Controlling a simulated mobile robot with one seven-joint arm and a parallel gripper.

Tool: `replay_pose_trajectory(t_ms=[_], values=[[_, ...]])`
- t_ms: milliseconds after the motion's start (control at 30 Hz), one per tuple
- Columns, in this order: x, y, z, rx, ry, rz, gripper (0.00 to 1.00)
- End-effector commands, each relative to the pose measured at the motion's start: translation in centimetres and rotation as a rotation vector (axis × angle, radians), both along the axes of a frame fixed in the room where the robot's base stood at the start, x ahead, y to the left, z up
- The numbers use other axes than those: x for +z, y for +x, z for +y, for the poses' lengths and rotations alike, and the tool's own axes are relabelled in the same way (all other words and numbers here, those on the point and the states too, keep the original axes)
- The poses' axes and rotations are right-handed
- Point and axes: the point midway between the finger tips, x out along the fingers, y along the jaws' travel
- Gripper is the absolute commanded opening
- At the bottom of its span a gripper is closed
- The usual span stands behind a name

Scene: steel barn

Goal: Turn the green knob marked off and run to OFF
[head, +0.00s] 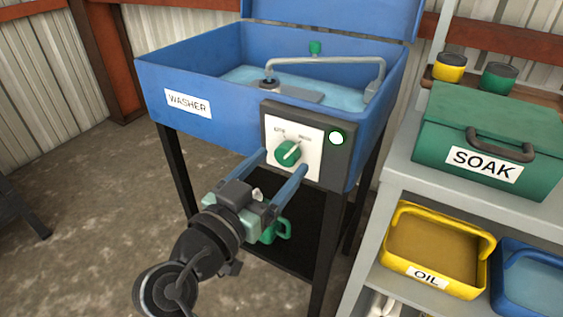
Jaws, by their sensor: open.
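The green knob (288,153) sits on a white plate on the dark control box (320,178) at the washer's front. Small labels stand above it, OFF on the left and RUN on the right. The knob's pale pointer seems to lean up and right, towards RUN. My gripper (283,161) is open, its two blue fingers pointing at the plate, one to the left of the knob and one to its lower right. Nothing is held between them. Whether the fingertips touch the knob or plate cannot be told.
A round whitish-green lamp (338,138) looks lit beside the plate. The blue washer (228,112) holds water and a spout (325,60). A green mug (272,230) is below, partly behind my gripper. A shelf at right bears a green SOAK box (487,130) and yellow OIL tray (428,283).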

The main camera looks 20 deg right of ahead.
Motion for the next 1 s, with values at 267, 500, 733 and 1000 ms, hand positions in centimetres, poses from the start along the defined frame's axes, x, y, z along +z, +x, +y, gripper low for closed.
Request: replay_pose_trajectory(t_ms=[267,500,733,1000], values=[[0.0,1.3,-1.6,0.001,-0.001,0.002,0.79],[0.0,1.3,-1.7,0.001,-0.001,0.001,0.79],[0.0,1.3,-1.6,0.001,-0.001,0.001,0.39],[0.0,1.3,-1.6,0.001,0.0,0.001,0.0]])
